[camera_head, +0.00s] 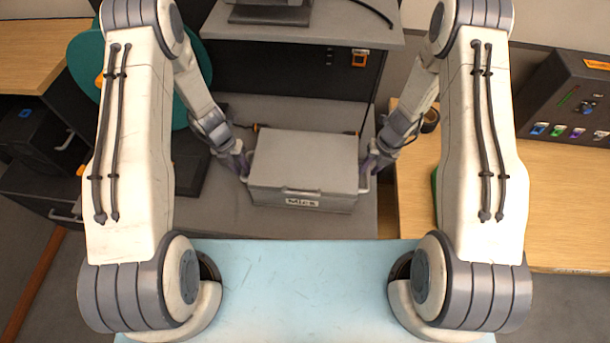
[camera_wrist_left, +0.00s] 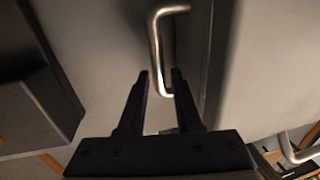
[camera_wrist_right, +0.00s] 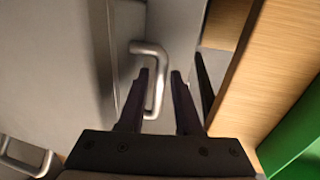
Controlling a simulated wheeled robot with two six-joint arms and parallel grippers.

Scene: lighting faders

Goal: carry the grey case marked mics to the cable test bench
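The grey case (camera_head: 303,165), with a label reading Mics on its front, sits flat on a grey surface (camera_head: 225,215) in the middle of the head view. My left gripper (camera_head: 244,170) is at its left side handle. In the left wrist view its fingers stand apart on either side of the metal handle (camera_wrist_left: 156,45). My right gripper (camera_head: 369,170) is at the right side handle, its fingers also apart around that handle (camera_wrist_right: 158,85) in the right wrist view. Neither clearly grips. I cannot tell which surface is the cable test bench.
A wooden desk (camera_head: 560,215) at right carries a dark panel (camera_head: 575,100) with coloured faders. A grey upper shelf (camera_head: 320,22) stands behind the case. A light blue top (camera_head: 300,290) is in front, clear. Dark drawers (camera_head: 45,190) stand at left.

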